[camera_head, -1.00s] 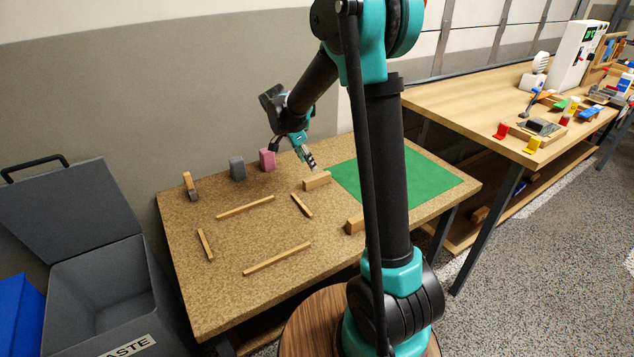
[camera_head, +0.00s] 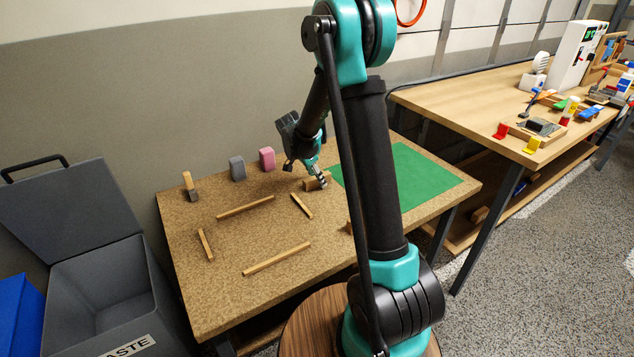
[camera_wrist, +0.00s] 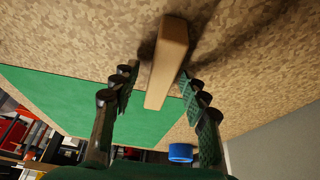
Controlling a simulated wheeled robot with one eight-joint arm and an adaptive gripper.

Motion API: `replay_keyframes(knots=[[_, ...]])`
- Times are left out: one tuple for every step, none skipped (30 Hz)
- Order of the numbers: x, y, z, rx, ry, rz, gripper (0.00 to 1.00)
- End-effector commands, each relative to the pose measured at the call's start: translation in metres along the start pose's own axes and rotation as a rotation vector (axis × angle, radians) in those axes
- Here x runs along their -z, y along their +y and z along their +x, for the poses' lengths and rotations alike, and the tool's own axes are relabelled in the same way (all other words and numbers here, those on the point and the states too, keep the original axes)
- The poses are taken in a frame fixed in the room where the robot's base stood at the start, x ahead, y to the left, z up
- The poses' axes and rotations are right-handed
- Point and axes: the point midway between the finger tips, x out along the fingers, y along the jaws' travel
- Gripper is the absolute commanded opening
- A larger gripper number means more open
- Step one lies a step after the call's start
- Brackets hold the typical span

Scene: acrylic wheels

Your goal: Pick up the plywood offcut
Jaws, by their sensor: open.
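A tan wooden block, seemingly the plywood offcut (camera_head: 310,184), lies on the speckled table left of the green mat. My gripper (camera_head: 320,183) is right at it and hides part of it. In the wrist view the block (camera_wrist: 168,62) lies lengthwise between the two open fingers of my gripper (camera_wrist: 157,82), with a gap to the left finger and less room at the right one. I see no grip on it.
Several thin wooden strips (camera_head: 277,259) lie on the speckled table (camera_head: 225,285). A grey block (camera_head: 237,168), a pink block (camera_head: 267,159) and a brush-like tool (camera_head: 190,187) stand at the back. The green mat (camera_head: 425,180) is bare. An open grey waste bin (camera_head: 105,300) stands left.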

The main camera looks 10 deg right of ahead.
Motion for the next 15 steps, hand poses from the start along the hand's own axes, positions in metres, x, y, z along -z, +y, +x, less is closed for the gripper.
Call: replay_keyframes(knots=[[0.0000,0.0001,-0.0001,0.000,0.000,0.000,0.45],[0.0000,0.0001,-0.0001,0.000,0.000,0.000,0.45],[0.0000,0.0001,-0.0002,0.000,0.000,0.000,0.45],[0.0000,0.0000,-0.0002,0.000,0.000,0.000,0.45],[-0.0001,0.0001,-0.0001,0.000,0.000,0.000,0.45],[-0.0001,0.0001,0.0000,0.000,0.000,0.000,0.45],[-0.0002,0.0001,0.0001,0.000,0.000,0.000,0.45],[-0.0003,0.0001,0.0004,0.000,0.000,0.000,0.45],[-0.0004,0.0001,0.0007,0.000,0.000,0.000,0.45],[-0.0006,0.0001,0.0010,0.000,0.000,0.000,0.45],[-0.0007,0.0001,0.0013,0.000,0.000,0.000,0.45],[-0.0009,0.0002,0.0018,0.000,0.000,0.000,0.45],[-0.0011,0.0002,0.0022,0.000,0.000,0.000,0.45],[-0.0013,0.0002,0.0026,0.000,0.000,0.000,0.45],[-0.0015,0.0002,0.0031,0.000,0.000,0.000,0.45]])
